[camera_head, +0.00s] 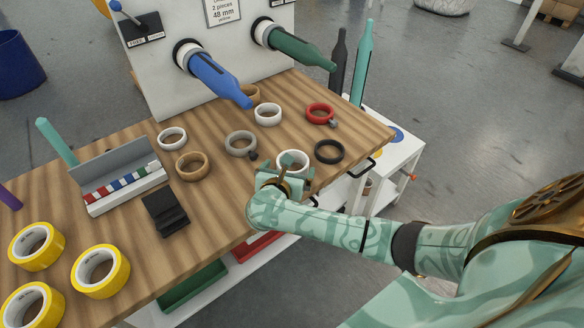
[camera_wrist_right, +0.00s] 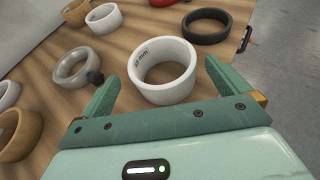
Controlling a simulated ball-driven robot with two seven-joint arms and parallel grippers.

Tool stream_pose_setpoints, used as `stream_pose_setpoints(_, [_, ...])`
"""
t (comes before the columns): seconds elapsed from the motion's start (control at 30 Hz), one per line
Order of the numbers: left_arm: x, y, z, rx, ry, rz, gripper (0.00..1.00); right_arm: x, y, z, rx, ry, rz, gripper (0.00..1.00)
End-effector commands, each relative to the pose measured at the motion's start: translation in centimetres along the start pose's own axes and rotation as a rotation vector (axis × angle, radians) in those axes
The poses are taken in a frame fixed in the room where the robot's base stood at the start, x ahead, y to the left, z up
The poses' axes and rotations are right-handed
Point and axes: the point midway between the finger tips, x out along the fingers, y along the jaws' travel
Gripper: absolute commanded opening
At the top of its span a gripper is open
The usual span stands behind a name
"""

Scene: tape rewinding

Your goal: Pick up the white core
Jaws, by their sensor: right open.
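A white core (camera_head: 279,163) lies flat near the front right part of the wooden table. In the right wrist view this white core (camera_wrist_right: 166,95) shows "mm" printed on its inner wall. My right gripper (camera_wrist_right: 163,72) is open, with one green finger on each side of the core's near part. I cannot tell whether the fingers touch it. In the head view my right gripper (camera_head: 287,172) is partly hidden by its own wrist. Other white cores lie farther back, one near the middle (camera_head: 268,122) and one to the left (camera_head: 171,146). My left gripper is not in view.
A grey core (camera_head: 240,153), a brown core (camera_head: 191,178), a black ring (camera_head: 329,161) and a red ring (camera_head: 320,121) lie around it. Yellow tape rolls (camera_head: 101,287) sit at the lower left. A blue spindle (camera_head: 217,79) and green spindle (camera_head: 300,48) overhang the back.

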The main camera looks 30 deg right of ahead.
Motion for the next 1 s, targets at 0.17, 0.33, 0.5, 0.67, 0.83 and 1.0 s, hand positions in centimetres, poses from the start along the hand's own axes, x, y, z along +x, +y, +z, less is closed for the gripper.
stream_pose_setpoints(0.17, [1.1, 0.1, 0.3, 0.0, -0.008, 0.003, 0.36, 3.0, -0.3, -0.2, -0.003, -0.002, -0.002, 1.0])
stream_pose_setpoints(0.33, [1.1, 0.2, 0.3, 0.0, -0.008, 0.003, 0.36, 3.7, -0.3, -0.1, -0.001, -0.001, 0.0, 1.0])
stream_pose_setpoints(0.5, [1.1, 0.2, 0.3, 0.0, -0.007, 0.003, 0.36, 3.7, -0.3, 0.0, -0.001, -0.001, 0.0, 0.92])
stream_pose_setpoints(0.67, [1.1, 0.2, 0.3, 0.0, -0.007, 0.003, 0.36, 3.6, -0.3, 0.0, -0.001, -0.001, 0.0, 0.57])
stream_pose_setpoints(0.83, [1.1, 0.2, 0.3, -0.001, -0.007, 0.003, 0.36, 3.6, -0.3, 0.0, -0.001, -0.001, 0.0, 0.57])
stream_pose_setpoints(1.0, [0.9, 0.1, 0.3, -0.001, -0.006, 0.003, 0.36, 3.5, -0.3, 0.4, 0.0, 0.0, 0.001, 0.57])
